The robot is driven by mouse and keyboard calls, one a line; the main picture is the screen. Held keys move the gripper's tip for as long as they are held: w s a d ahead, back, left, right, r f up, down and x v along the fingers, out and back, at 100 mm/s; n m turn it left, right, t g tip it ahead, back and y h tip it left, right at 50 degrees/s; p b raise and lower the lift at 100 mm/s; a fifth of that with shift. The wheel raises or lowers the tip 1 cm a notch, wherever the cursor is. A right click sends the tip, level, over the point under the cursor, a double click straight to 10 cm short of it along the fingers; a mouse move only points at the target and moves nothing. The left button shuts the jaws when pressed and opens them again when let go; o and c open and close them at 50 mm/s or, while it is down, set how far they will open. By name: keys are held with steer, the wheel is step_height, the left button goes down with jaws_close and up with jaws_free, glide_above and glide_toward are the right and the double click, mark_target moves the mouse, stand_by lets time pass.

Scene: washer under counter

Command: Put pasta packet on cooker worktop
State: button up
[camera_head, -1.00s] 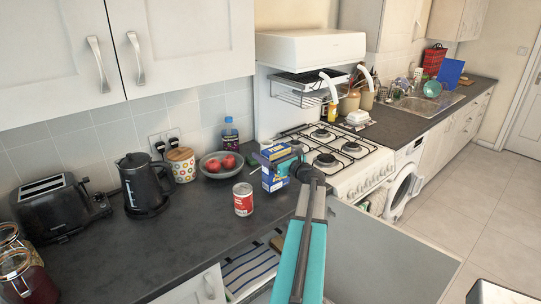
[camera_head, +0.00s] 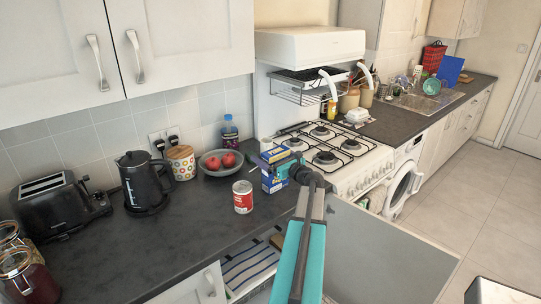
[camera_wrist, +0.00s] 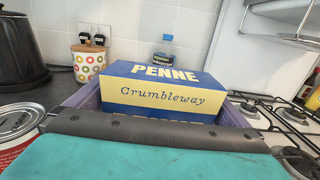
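The pasta packet is a blue and yellow box marked PENNE (camera_wrist: 165,92). In the head view the packet (camera_head: 271,181) is upright at the right end of the dark worktop (camera_head: 190,225), beside the cooker. My gripper (camera_head: 278,163) is at the packet, reaching in from the front. In the wrist view its two purple fingers (camera_wrist: 165,110) lie along the left and right sides of the box. The box is between them, but whether they press on it is not clear. The box's underside is hidden. The cooker (camera_head: 335,155) stands just to the right.
A red and white can (camera_head: 243,197) stands left of the packet. A bowl of red fruit (camera_head: 221,163), a bottle (camera_head: 230,135), a patterned jar (camera_head: 182,163) and a kettle (camera_head: 143,185) stand further left. An open cupboard door (camera_head: 385,255) is below right.

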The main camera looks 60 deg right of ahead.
mark_target(280, 160)
steer(key=shift+r, duration=0.2)
steer(key=b+v, duration=0.3)
steer(key=v, duration=0.9)
steer(key=shift+a, duration=0.1)
stand_by(0.8)
